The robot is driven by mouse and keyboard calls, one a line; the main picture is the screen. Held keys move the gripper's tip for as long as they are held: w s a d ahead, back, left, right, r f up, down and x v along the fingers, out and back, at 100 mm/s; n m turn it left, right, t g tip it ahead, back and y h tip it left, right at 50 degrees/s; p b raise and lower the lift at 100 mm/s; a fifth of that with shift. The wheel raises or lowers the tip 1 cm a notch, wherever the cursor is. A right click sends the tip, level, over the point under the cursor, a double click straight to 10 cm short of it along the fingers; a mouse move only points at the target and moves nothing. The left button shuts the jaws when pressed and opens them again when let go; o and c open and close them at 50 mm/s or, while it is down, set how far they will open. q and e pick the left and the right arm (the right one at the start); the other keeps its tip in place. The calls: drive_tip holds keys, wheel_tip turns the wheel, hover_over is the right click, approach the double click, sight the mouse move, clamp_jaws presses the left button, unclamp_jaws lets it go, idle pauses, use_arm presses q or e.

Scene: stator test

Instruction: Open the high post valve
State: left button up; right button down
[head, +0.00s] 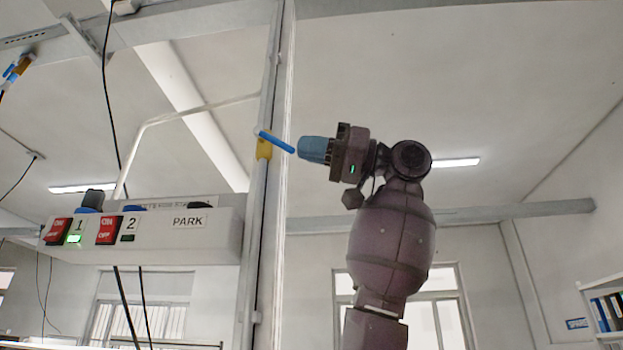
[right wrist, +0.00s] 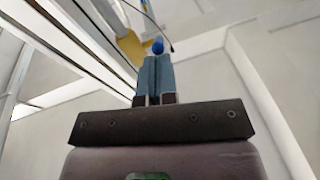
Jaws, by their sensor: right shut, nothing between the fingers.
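The post valve has a blue lever handle (head: 276,142) and a yellow body (head: 264,149) on a vertical pipe along the white post. The lever slants down to the right from the valve. My right gripper (head: 301,149) is shut and empty, with its blue fingertips close to the lever's free end. In the right wrist view, the shut fingers (right wrist: 155,62) point at the blue lever tip (right wrist: 157,46), with the yellow body (right wrist: 132,47) beside it. I cannot tell if the fingertips touch the lever. My left gripper is out of view.
A white control box (head: 160,238) with red switches and a PARK label sits left of the post (head: 289,95). Another blue and yellow fitting (head: 17,69) is at the upper left. The space right of my right arm is clear up to a shelf (head: 607,310).

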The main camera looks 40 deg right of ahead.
drive_tip(key=shift+w+f+y+b, duration=0.1)
drive_tip(key=shift+f+y+b, duration=0.3)
drive_tip(key=shift+y, duration=0.1)
drive_tip(key=w+a+f+n+t+y+b, duration=0.1)
drive_tip(key=w+a+f+y, duration=0.1)
drive_tip(key=w+a+f+t+y+b, duration=0.2)
drive_tip(key=w, duration=0.1)
drive_tip(key=shift+a+f+n+y, duration=0.25)
drive_tip(key=shift+f+n+y, duration=0.05)
drive_tip(key=shift+f+n, duration=0.1)
idle(0.8)
